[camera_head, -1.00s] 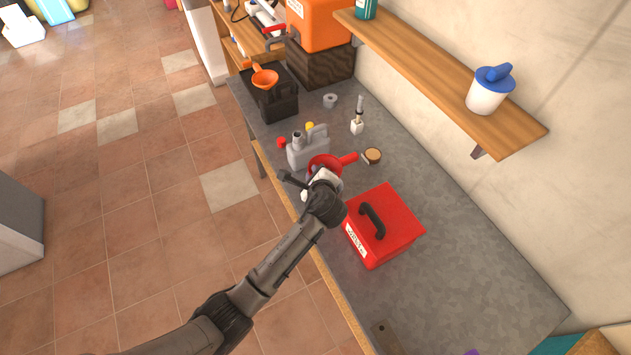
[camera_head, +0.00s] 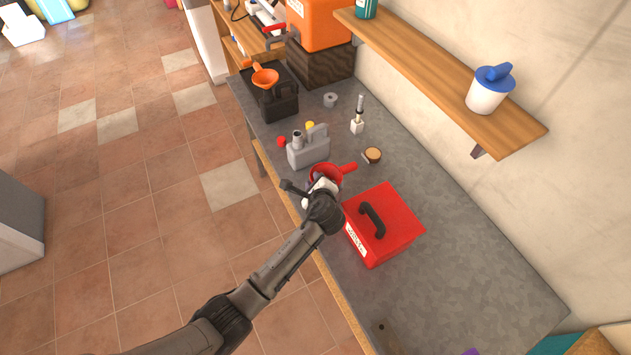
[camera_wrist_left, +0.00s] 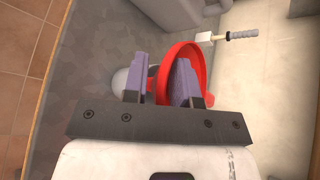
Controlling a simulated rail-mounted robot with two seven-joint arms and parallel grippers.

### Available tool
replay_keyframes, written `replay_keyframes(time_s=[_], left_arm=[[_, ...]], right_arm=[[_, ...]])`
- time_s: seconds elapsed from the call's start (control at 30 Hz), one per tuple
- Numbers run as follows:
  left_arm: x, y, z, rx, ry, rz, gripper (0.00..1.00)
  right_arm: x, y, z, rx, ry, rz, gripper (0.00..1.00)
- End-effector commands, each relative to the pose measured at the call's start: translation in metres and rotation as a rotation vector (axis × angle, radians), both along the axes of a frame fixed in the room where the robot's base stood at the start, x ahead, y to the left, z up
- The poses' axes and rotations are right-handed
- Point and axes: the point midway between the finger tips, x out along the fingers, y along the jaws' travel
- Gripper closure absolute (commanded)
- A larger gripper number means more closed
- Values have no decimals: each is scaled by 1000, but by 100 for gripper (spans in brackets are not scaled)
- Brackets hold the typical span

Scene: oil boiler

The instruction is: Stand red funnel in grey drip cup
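The red funnel (camera_head: 325,175) is at my left gripper (camera_head: 322,184), near the bench's front edge; its handle points right. In the left wrist view, the fingers of the left gripper (camera_wrist_left: 160,85) stand either side of the wall of the funnel (camera_wrist_left: 200,52), one inside and one outside. They appear closed on it. A pale grey rounded thing (camera_wrist_left: 118,80) shows partly behind the left finger. A small grey round thing with a dark opening (camera_head: 330,100) stands farther back on the bench. I cannot tell which of these is the drip cup. My right gripper is out of view.
A grey jug (camera_head: 308,148) stands just behind the funnel. A red toolbox (camera_head: 384,228) is close on the right. A brush (camera_head: 358,115) and a round brown-topped item (camera_head: 372,155) lie beyond. The bench right of the toolbox is clear.

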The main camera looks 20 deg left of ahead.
Motion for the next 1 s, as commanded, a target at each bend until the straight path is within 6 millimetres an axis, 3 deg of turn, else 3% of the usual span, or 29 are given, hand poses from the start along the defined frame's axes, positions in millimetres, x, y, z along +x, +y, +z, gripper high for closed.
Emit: replay_keyframes(time_s=[0.13,0.47,1.0], left_arm=[[0,0,0,0,0,0,60],[-1,-1,5,-1,-2,0,60],[-68,-45,47,-3,-1,0,60]], right_arm=[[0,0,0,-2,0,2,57],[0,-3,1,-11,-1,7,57],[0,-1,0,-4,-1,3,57]])
